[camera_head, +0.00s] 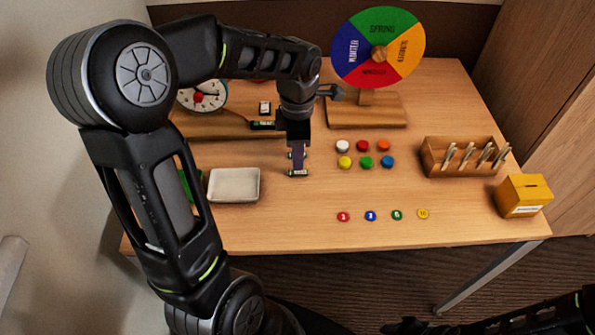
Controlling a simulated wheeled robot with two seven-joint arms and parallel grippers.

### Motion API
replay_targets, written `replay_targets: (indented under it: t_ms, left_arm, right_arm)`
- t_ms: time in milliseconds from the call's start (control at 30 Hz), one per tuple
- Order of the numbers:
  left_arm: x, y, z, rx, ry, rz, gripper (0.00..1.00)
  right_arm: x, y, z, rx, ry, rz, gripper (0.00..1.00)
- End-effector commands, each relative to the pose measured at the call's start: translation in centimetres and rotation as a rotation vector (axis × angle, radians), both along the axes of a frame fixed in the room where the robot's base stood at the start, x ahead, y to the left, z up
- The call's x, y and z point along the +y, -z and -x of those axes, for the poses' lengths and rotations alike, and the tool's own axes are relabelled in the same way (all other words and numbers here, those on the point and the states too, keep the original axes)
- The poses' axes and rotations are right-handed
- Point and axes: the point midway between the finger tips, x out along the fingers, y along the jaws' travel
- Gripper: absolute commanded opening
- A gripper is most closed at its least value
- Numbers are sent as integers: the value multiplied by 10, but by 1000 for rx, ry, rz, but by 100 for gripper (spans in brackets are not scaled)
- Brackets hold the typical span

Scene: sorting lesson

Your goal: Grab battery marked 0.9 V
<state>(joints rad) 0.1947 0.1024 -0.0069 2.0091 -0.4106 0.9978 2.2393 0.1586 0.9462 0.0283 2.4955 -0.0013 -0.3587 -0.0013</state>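My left gripper (298,163) points straight down over the middle of the table, left of the coloured discs. A small dark piece with a pale label (298,173), perhaps a battery, shows right at its fingertips. I cannot tell whether the fingers are closed on it or only above it. Another small dark piece with a pale label (263,125) lies further back, and a white-and-black piece (265,107) is behind that. No marking is readable, so I cannot tell which is 0.9 V. My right gripper (405,326) is low at the bottom edge, dark and unclear.
A white tray (234,199) stands left of the gripper. Several coloured discs (366,162) and numbered counters (370,216) lie to the right. A season wheel (366,111), a wooden peg box (435,164) and a yellow box (523,196) stand further out.

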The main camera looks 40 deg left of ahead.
Motion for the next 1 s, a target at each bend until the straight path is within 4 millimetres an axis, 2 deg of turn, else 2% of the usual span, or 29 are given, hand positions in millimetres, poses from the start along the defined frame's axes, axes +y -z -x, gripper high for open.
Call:
replay_targets:
  t_ms: [267,500,600,1000]
  left_arm:
    - [0,6,1,2,0,0,38]
    - [-1,41,3,4,1,1,38]
    - [-1,50,2,2,0,0,38]
    - [-1,52,2,0,1,0,38]
  right_arm:
    - [0,0,0,0,0,0,36]
    - [0,-1,0,0,0,0,36]
    - [0,-1,0,0,0,0,36]
    - [0,-1,0,0,0,0,36]
